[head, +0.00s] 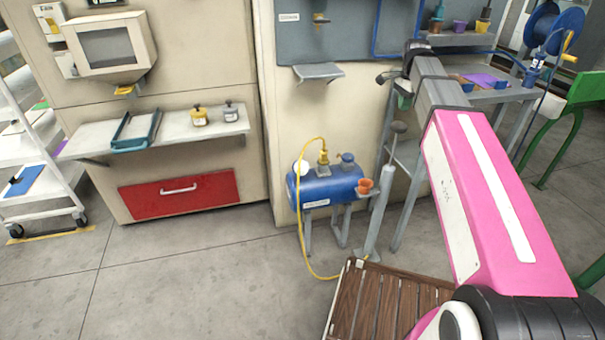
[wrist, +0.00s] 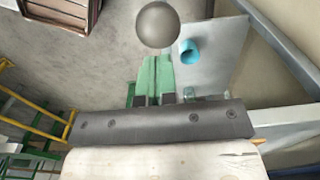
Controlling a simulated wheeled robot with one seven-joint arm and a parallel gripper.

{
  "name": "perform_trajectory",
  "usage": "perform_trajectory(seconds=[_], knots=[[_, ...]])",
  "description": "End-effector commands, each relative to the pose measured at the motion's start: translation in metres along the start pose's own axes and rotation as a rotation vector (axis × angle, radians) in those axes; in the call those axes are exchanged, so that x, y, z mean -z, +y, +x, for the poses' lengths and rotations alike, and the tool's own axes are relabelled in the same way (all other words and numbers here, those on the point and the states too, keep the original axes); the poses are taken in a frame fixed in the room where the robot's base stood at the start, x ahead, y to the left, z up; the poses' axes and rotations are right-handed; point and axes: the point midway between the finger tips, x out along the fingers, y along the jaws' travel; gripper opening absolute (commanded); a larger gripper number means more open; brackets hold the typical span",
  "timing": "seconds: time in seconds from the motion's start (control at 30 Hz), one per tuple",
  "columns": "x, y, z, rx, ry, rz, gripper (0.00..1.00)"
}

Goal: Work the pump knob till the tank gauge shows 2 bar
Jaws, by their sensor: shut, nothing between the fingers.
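The blue tank (head: 335,187) stands on legs against the wall, with a yellow hose running from its brass fitting to the floor. Its round white gauge (head: 301,168) is at the tank's left end; its reading is too small to tell. The grey pump (head: 377,212) stands upright to the right of the tank. Its round grey knob (head: 398,127) is on top, and in the wrist view the knob (wrist: 158,25) lies just beyond the fingertips. My gripper (head: 404,102), with green fingers (wrist: 157,58), is shut and empty above the knob. I cannot tell whether they touch.
A slatted wooden platform (head: 385,305) lies on the floor in front of the pump. A wall shelf (head: 318,72) and a grey bench (head: 490,95) are near my arm.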

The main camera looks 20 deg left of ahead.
Motion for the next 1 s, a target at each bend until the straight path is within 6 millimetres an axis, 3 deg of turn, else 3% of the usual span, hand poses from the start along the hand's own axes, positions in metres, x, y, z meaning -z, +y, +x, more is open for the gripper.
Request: perform_trajectory(seconds=[0.27,0.6,0.7,1.0], knots=[[0.001,-0.001,-0.009,0.001,0.0,0.0,0.0],[0.001,0.0,-0.075,-0.001,0.0,0.0,0.0],[0.001,0.001,-0.087,-0.003,-0.001,0.0,0.0],[0.001,0.003,-0.094,-0.005,-0.001,0.0,0.0]])
